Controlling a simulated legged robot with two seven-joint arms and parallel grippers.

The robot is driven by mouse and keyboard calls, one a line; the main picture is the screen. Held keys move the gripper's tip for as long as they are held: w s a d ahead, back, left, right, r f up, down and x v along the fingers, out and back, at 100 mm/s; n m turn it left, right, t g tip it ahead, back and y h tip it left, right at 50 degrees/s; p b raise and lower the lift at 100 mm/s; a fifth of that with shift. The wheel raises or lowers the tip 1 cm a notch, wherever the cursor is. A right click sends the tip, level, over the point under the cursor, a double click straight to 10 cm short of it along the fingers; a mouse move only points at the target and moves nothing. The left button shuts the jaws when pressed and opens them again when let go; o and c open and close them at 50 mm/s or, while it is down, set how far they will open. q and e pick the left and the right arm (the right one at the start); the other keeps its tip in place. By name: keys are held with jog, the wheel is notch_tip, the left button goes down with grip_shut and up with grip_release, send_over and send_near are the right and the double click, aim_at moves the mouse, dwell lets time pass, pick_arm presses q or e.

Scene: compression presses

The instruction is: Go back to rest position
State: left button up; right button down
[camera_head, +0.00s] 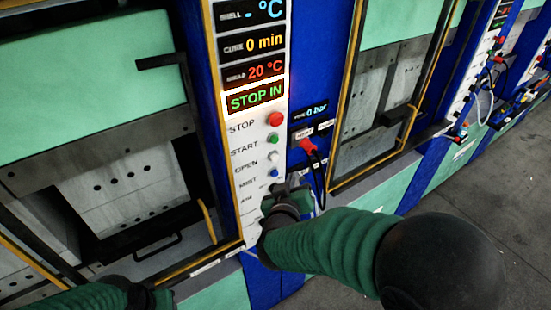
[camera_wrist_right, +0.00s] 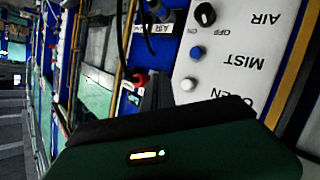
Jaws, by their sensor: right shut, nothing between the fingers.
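My right arm, in a green ribbed sleeve, comes in from the right in the head view. Its gripper (camera_head: 284,190) is in front of the lower part of the white control panel (camera_head: 250,150), just below the blue MIST button (camera_head: 274,173). In the right wrist view the dark fingers (camera_wrist_right: 157,90) are together and empty, beside the panel's white OPEN button (camera_wrist_right: 188,84). I cannot tell whether they touch the panel. My left arm's dark end (camera_head: 140,294) shows at the bottom left of the head view; its fingers are not clear.
The panel's display (camera_head: 255,100) reads STOP IN. A red connector (camera_head: 307,145) with a black cable hangs right of the buttons. An open press (camera_head: 120,180) with grey plates stands left, another (camera_head: 375,110) right. Grey floor (camera_head: 480,190) is clear at right.

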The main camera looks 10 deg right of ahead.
dwell(0.3)
jog(key=s+a+f+g+y+b, duration=0.1)
jog(key=s+f+g+y+b, duration=0.25)
jog(key=f+b, duration=0.55)
jog(key=s+a+f+g+y+b, duration=0.1)
jog(key=s+f+g+y+b, duration=0.2)
jog(key=f, duration=1)
jog(key=s+d+f+g+b, duration=0.4)
jog(key=s+f, duration=0.5)
jog(key=s, duration=0.4)
jog(key=shift+s+d+f+m+h+b, duration=0.2)
jog(key=shift+s+d+m+h+b, duration=0.2)
jog(key=shift+d+b, duration=0.3)
jog(key=shift+w+a, duration=0.1)
